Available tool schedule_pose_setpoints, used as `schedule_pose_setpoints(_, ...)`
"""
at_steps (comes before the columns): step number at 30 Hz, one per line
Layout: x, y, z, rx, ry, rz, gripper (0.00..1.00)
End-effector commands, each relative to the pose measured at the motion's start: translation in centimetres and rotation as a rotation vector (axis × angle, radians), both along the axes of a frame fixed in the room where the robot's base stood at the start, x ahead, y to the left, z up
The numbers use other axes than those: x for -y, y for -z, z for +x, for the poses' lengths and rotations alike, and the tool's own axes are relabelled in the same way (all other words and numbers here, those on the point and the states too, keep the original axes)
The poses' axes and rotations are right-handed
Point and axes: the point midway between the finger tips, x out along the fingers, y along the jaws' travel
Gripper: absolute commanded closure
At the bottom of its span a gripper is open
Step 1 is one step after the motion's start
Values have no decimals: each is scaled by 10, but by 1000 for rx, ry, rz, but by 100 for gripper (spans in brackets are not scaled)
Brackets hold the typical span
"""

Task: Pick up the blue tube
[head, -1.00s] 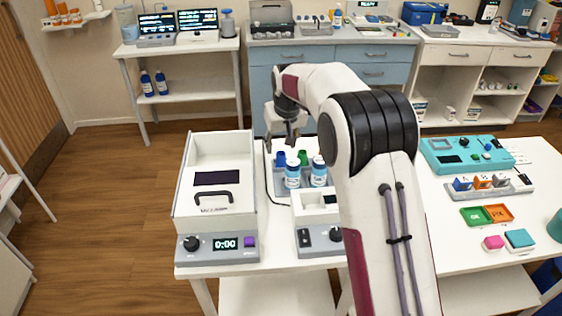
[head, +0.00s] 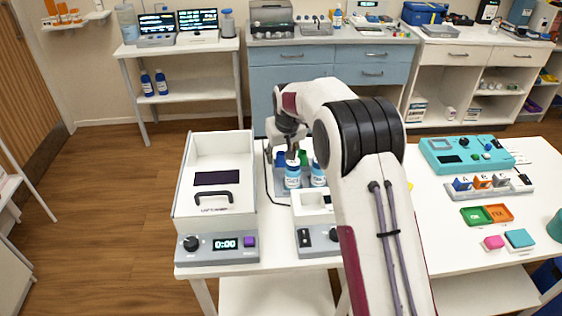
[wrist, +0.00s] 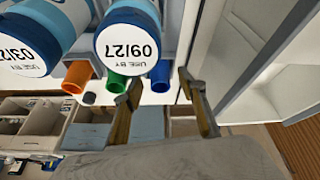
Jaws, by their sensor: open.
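The blue tube (wrist: 160,77) stands in a grey rack; in the head view its blue top (head: 280,158) shows just left of my gripper (head: 291,154). My gripper is open and empty. In the wrist view its two fingertips (wrist: 158,90) appear on either side of the blue tube, with the tube seen between and beyond them. I cannot tell whether either finger touches it. A green tube (wrist: 116,80) is close beside one finger, and an orange tube (wrist: 76,77) is farther left.
A white box with a handle (head: 215,165) is left of the rack. A grey-and-white device (head: 316,222) is in front. The floor at left is clear.

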Motion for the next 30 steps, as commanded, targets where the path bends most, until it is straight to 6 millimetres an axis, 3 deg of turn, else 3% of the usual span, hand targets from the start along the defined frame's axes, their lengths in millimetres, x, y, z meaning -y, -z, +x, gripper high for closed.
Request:
schedule_pose_setpoints(14,0,0,0,1,0,0,59)
schedule_pose_setpoints(18,0,0,0,1,0,0,90)
schedule_pose_setpoints(19,0,0,0,1,0,0,93)
schedule_pose_setpoints(30,0,-1,0,1,0,0,94)
